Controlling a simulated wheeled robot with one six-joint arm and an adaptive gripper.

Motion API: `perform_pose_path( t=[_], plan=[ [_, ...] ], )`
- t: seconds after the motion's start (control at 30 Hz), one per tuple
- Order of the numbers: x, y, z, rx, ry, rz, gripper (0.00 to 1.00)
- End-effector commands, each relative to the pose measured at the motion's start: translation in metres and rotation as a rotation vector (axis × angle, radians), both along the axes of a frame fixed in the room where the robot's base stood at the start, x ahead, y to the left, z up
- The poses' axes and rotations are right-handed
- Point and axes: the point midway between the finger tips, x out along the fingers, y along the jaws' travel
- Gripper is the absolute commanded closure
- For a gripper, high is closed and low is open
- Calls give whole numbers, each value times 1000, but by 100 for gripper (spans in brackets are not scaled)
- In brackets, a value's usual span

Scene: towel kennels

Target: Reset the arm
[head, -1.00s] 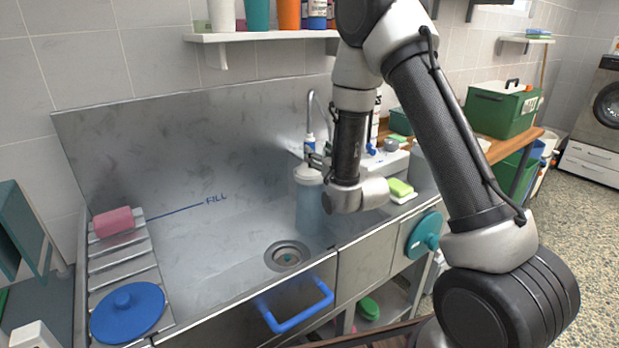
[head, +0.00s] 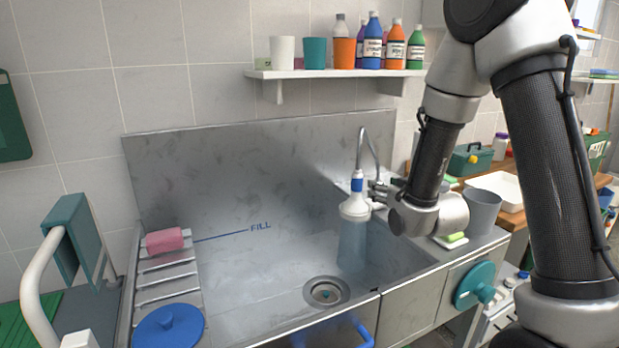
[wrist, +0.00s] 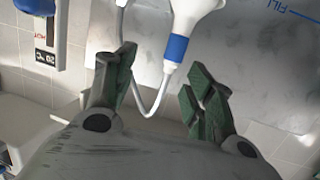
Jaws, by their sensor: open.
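My gripper (head: 380,192) is beside the white spray head (head: 355,207) that hangs from a curved grey hose over the sink (head: 250,284). In the wrist view my gripper (wrist: 160,68) has its two green-grey fingers apart with nothing held between them. The spray head and its blue collar (wrist: 176,47) show just beyond the fingertips there. A translucent bluish column (head: 352,246) drops from the spray head into the sink. I cannot tell whether a finger touches the spray head.
A shelf (head: 330,73) with cups and bottles is above the sink. A grey bucket (head: 483,212) and a sponge (head: 452,239) stand right of the basin. A pink sponge (head: 165,240) and blue lid (head: 168,328) lie on the left drainboard.

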Motion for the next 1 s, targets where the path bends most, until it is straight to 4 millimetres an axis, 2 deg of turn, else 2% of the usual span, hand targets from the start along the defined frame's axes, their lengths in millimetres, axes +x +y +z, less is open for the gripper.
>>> perform_pose_path(
  t=[0.03,0.17,0.27,0.37,0.47,0.5,0.6,0.7,0.83,0.9,1.0],
  plan=[
    [-4,-9,17,-7,45,-14,46],
    [-31,-32,40,-33,215,-47,46],
    [-65,-50,57,-50,346,-71,46],
    [-109,-67,72,-65,478,-94,46],
    [-163,-83,85,-77,610,-117,46],
    [-187,-88,89,-81,663,-127,46],
    [-244,-99,98,-88,781,-145,46],
    [-292,-105,103,-93,877,-161,46],
    [-332,-109,105,-95,955,-172,46],
    [-342,-110,106,-95,978,-174,46],
    [-346,-110,105,-96,989,-174,46]
  ],
)
